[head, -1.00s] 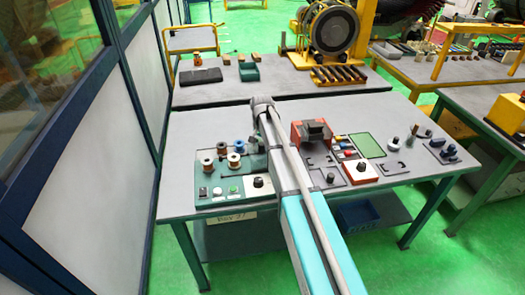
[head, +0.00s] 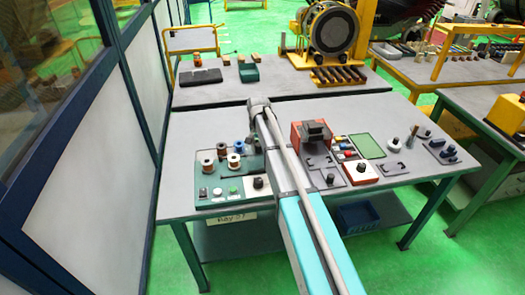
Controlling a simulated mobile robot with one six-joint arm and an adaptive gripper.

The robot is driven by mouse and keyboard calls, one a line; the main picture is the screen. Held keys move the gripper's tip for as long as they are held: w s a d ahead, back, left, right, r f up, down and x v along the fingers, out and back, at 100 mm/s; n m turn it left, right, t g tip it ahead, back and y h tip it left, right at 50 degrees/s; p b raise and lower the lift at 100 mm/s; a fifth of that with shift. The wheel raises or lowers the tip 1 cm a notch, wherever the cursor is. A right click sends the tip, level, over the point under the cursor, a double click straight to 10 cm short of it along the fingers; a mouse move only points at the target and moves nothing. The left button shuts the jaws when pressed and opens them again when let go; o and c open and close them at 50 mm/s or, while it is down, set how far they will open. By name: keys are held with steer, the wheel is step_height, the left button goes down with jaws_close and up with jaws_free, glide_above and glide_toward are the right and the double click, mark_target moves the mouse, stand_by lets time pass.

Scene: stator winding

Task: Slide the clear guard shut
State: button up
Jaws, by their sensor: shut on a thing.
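My arm reaches from the bottom of the head view up over the front table, and its wrist is above the right side of a teal-green unit (head: 212,190). My gripper is hidden behind the wrist and forearm, so I cannot see its fingers or what is between them. The unit carries several spools, including a copper one (head: 234,161) and a blue one (head: 249,141). On its front are buttons and a white block with a black knob (head: 258,184). I cannot make out the clear guard's outline at this size; my arm covers the unit's right edge.
Right of my arm stand a red machine (head: 311,136), a green mat (head: 367,146) and a red-and-white box with a black knob (head: 361,172). The table's (head: 185,133) left back is bare. A blue-framed partition (head: 128,100) stands close on the left.

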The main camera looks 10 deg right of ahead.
steer(key=shift+a, duration=4.6)
steer(key=o, duration=0.8)
steer(key=shift+r, duration=0.1)
steer(key=shift+r+p, duration=2.95)
steer(key=shift+p, duration=0.1)
steer(key=s+d+n, duration=0.2)
steer(key=s+d, duration=0.1)
steer(key=s, duration=0.6)
steer(key=s+d+f+n+b, duration=0.1)
steer(key=s+d, duration=0.3)
steer(key=s, duration=0.6)
steer(key=s+d+f+n+b, duration=0.1)
steer(key=s+d+n, duration=0.2)
steer(key=s, duration=0.7)
steer(key=shift+s+d, duration=0.1)
steer(key=shift+d, duration=0.4)
